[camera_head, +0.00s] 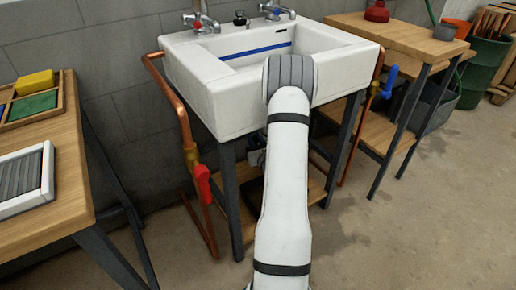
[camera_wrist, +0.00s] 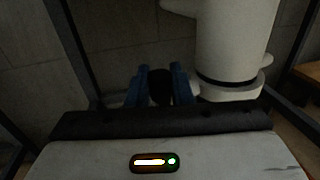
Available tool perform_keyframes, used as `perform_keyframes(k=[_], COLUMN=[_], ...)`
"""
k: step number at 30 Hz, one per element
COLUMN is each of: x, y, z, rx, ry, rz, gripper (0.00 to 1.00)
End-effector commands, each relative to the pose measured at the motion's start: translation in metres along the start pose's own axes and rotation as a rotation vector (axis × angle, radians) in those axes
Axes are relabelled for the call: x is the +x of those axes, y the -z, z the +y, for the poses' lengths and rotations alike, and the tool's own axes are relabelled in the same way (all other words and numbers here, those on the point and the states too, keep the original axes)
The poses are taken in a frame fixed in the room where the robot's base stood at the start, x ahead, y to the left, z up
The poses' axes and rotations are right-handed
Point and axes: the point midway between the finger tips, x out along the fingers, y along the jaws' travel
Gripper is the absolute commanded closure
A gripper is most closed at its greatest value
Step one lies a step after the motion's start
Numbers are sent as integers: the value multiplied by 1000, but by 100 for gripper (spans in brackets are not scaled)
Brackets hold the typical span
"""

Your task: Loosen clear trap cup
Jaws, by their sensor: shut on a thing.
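In the wrist view, a white cylindrical fitting (camera_wrist: 235,40), seemingly the trap body, stands at the upper right. A black ring runs around it, with a pale, wider collar (camera_wrist: 228,91) below that looks like the cup's upper part. The rest of the cup is hidden behind my gripper's housing. My gripper (camera_wrist: 161,82) has two blue fingers closed on a dark rounded piece (camera_wrist: 160,90), just left of the collar. I cannot tell whether this piece belongs to the cup. In the head view my white arm reaches under the sink and hides the trap and fingertips.
The white sink (camera_head: 214,101) stands on dark legs above a low wooden shelf (camera_head: 317,190). A copper pipe with a red lever (camera_head: 203,183) is at left, and a blue lever (camera_head: 390,80) is at right. Wooden benches flank the sink. The floor in front is clear.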

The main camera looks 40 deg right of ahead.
Motion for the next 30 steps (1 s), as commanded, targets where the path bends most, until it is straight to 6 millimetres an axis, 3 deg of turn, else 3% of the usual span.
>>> perform_keyframes(k=[1,28,29,30], x=[-1,0,0,0], y=[9,4,4,4], z=[8,10,10,10], rx=[1,2,2,2], ry=[1,95,95,96], rz=[4,11,11,11], gripper=[100,100,79,75])
